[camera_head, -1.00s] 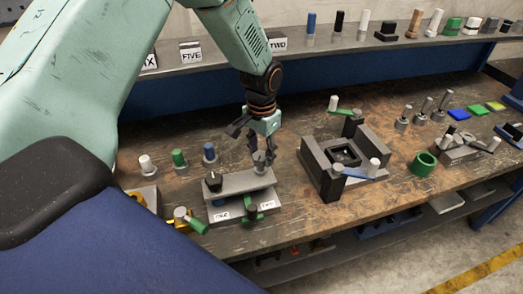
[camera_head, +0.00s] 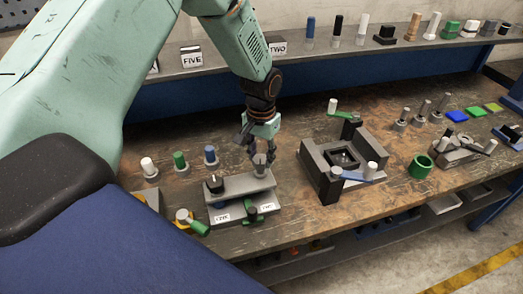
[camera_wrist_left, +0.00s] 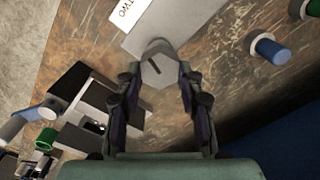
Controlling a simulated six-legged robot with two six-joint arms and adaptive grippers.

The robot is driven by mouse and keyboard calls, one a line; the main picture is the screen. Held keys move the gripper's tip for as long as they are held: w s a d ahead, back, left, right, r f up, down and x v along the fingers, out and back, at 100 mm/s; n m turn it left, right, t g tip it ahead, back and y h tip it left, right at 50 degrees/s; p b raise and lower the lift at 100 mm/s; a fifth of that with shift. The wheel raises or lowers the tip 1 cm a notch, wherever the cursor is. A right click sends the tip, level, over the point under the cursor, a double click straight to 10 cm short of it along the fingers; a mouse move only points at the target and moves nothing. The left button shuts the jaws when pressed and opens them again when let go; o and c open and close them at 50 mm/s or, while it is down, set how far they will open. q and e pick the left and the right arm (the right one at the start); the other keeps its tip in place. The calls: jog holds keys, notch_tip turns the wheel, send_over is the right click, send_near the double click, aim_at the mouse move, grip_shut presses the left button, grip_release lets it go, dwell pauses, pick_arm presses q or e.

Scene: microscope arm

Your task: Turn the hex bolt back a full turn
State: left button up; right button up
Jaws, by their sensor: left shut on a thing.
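The hex bolt (camera_head: 260,162) is a grey upright piece at the right end of a grey block (camera_head: 236,187) with white labels on its front. In the left wrist view its grey head (camera_wrist_left: 158,72) carries a dark line mark and sits between the two fingers. My left gripper (camera_head: 259,157) points down over the bolt, and its fingers are shut on the head from both sides; in the left wrist view the gripper (camera_wrist_left: 161,75) is seen from behind. The finger contact is partly hidden in the head view. My right gripper is not in view.
A black knob (camera_head: 214,184) stands on the same block, left of the bolt. White, green and blue pegs (camera_head: 210,155) stand behind it. A grey fixture with a blue lever (camera_head: 352,176) stands to the right, with a green ring (camera_head: 421,166) beyond. Bare bench lies between block and fixture.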

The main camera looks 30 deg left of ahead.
aim_at(260, 158)
pick_arm(q)
jog(key=shift+n+p, duration=1)
jog(key=shift+n, duration=0.9)
jog(key=o, duration=1.2)
jog(key=shift+c, duration=0.2)
notch_tip(260, 158, up, 12)
jog(key=shift+s, duration=0.1)
